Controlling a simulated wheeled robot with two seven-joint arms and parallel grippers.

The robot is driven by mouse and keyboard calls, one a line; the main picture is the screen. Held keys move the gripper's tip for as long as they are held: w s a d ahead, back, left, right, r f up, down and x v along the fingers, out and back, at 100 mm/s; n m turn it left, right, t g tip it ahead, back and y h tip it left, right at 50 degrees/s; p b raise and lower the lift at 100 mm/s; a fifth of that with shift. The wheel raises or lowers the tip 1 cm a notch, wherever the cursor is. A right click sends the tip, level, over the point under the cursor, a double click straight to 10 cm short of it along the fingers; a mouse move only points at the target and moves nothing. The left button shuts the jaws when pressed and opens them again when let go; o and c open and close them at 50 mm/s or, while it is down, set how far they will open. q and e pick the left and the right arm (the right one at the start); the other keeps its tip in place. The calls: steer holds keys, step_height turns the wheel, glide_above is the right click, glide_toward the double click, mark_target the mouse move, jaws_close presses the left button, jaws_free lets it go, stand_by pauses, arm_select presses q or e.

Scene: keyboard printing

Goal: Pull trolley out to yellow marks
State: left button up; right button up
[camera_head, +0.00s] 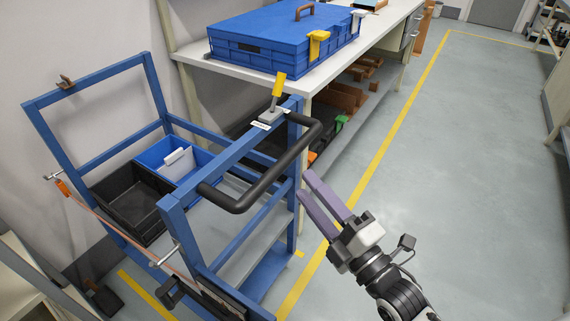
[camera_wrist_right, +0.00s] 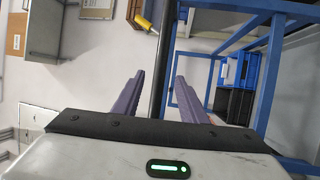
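The trolley (camera_head: 178,225) is a blue frame with a black handle (camera_head: 262,180) on its near right side; part of its frame shows in the right wrist view (camera_wrist_right: 272,75). A yellow lever (camera_head: 279,88) stands on its top rail. Yellow floor marks show as a long line (camera_head: 385,140) and a shorter strip (camera_head: 147,294) by the trolley's lower left. My right gripper (camera_head: 304,184) has purple fingers, open and empty, just right of the handle and apart from it. In the right wrist view the dark handle bar (camera_wrist_right: 162,55) appears between the fingers. My left gripper is out of view.
A black bin (camera_head: 130,204) and a blue bin (camera_head: 172,160) sit in the trolley. A workbench (camera_head: 330,68) with a blue case (camera_head: 270,42) stands behind it. A strap (camera_head: 110,223) runs along its left side. The floor (camera_head: 480,200) to the right is clear.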

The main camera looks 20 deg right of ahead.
mark_target(285, 161)
steer(key=x, duration=0.9)
steer(key=shift+w+f, duration=0.1)
steer(key=shift+w, duration=0.1)
jaws_close()
